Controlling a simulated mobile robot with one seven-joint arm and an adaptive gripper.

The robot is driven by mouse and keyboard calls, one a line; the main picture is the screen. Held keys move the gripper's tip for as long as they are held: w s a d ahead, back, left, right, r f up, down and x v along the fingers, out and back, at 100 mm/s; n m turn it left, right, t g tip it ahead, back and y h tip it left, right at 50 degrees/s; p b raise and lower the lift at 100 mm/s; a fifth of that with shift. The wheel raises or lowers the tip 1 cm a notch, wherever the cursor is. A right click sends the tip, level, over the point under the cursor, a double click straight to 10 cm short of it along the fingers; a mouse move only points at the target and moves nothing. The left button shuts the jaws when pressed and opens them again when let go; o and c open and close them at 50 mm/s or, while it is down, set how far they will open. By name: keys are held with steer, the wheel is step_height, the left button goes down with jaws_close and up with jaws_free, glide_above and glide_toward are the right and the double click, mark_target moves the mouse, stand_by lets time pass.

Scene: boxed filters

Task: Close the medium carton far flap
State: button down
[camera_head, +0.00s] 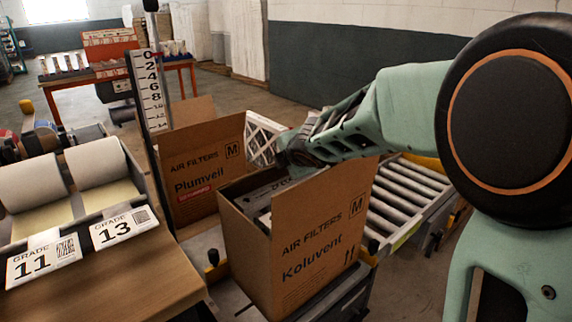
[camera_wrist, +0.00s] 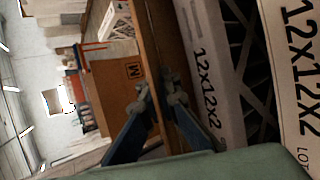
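The medium carton (camera_head: 313,235), printed "AIR FILTERS Koluvent M", stands open with its printed near side rising high. Packed filters (camera_head: 262,192) show inside it; in the wrist view their edges (camera_wrist: 213,85) read "12x12x2". My gripper (camera_head: 292,152) is at the carton's far side, partly dark and hidden by my arm. In the wrist view my gripper's two blue fingers (camera_wrist: 160,88) are apart, one on each side of a brown cardboard panel (camera_wrist: 165,40) seen nearly edge-on. I cannot tell whether they touch it. The far flap is not clearly visible in the head view.
Another carton (camera_head: 202,170), marked "Plumveil M", stands behind left. A roller conveyor (camera_head: 408,190) runs at right. A white lattice-faced filter (camera_head: 262,138) is behind my gripper. A height gauge (camera_head: 150,90) and a bench with grade cards (camera_head: 90,285) are at left.

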stand_by(0.3)
steer(key=c, duration=2.2)
jaws_free()
steer(key=shift+r, duration=0.1)
steer(key=shift+d+r, duration=0.1)
steer(key=shift+r, duration=4.85)
steer(key=shift+c, duration=0.3)
